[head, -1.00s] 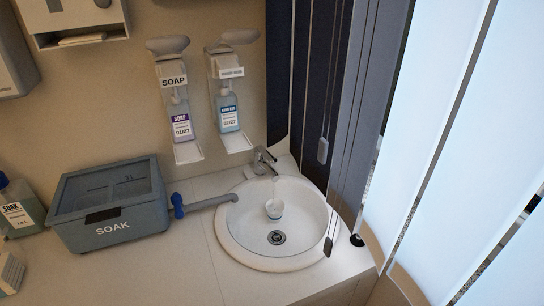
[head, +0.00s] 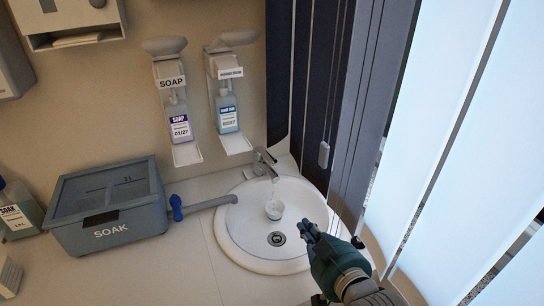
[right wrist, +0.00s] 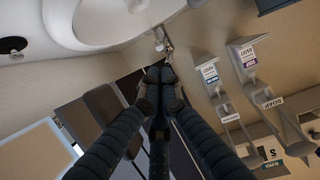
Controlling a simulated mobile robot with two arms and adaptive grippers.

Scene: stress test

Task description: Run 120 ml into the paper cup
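The white paper cup (head: 274,209) stands upright in the round white sink (head: 237,244), below the spout of the chrome tap (head: 264,162). A faint pale streak shows between spout and cup; I cannot tell the water level inside. My right gripper (head: 307,230) is over the right part of the sink, to the right of the cup and apart from it. In the right wrist view its fingertips (right wrist: 159,75) are together with nothing between them, and the tap (right wrist: 163,42) shows beyond them. My left gripper is not in view.
A blue-grey SOAK box (head: 111,231) stands left of the sink, with a grey pipe (head: 207,204) and blue valve reaching the rim. Two wall dispensers (head: 179,128) hang above. A dark panel and pale blinds (head: 440,110) close off the right side.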

